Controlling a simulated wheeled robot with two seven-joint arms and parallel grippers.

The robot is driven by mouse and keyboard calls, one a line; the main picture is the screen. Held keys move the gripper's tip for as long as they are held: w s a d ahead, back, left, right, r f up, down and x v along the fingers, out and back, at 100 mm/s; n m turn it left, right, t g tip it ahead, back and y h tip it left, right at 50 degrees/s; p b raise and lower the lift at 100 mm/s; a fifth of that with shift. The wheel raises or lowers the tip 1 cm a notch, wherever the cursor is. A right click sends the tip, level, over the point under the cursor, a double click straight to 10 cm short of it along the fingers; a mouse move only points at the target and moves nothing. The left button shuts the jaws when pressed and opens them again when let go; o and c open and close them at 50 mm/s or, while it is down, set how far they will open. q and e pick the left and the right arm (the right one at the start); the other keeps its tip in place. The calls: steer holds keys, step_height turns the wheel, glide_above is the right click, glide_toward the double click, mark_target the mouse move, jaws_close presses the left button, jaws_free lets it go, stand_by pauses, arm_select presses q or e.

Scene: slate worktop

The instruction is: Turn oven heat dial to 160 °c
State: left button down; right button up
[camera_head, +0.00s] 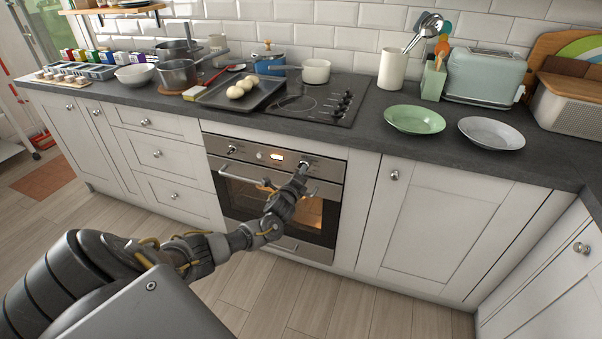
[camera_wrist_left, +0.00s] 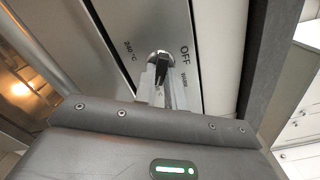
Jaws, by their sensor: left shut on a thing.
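The oven (camera_head: 275,195) is built in under the hob, with a steel control panel across its top. My left gripper (camera_head: 302,168) reaches the knob at the panel's right end and is shut on it. In the left wrist view the heat dial (camera_wrist_left: 158,56) is a round metal knob between the fingers (camera_wrist_left: 163,78). The printed marks "OFF" and "240 °C" show beside it. The fingers cover part of the dial, and I cannot tell its exact setting. My right gripper is in neither view.
A second knob (camera_head: 232,149) and a lit display (camera_head: 277,156) sit on the panel's left and middle. The oven door handle (camera_head: 235,178) runs just below. A baking tray (camera_head: 240,92), pans and plates stand on the worktop above.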

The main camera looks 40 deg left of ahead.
arm_select(q)
steer(key=c, duration=1.5)
jaws_free()
steer(key=shift+o, duration=0.2)
steer(key=p+v, duration=0.1)
steer(key=v, duration=0.9)
steer(key=shift+s+d, duration=0.2)
steer(key=shift+s, duration=0.15)
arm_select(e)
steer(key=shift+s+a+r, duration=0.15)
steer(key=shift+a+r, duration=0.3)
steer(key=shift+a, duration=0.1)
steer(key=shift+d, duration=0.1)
